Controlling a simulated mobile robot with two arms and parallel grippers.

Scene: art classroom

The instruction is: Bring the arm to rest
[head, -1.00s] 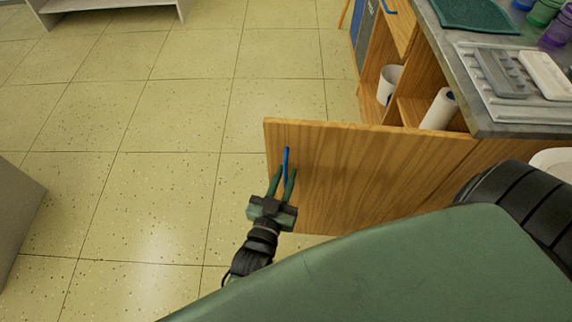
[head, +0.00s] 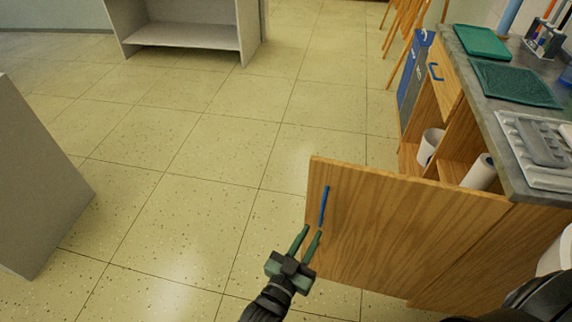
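My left gripper (head: 312,240) is in the lower middle of the head view. Its two green fingers are apart, with nothing between them. The fingertips are just below the blue handle (head: 324,206) of a wooden cabinet door (head: 400,225); a small gap seems to separate them from it. The door stands wide open, swung out from the cabinet. My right gripper is not in view.
The open cabinet holds a white bucket (head: 430,146) and a white roll (head: 480,172). The grey counter (head: 520,172) above carries trays and green mats (head: 482,42). A grey box-like unit (head: 30,190) stands at left and a low shelf (head: 185,35) at the back. Tiled floor between is clear.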

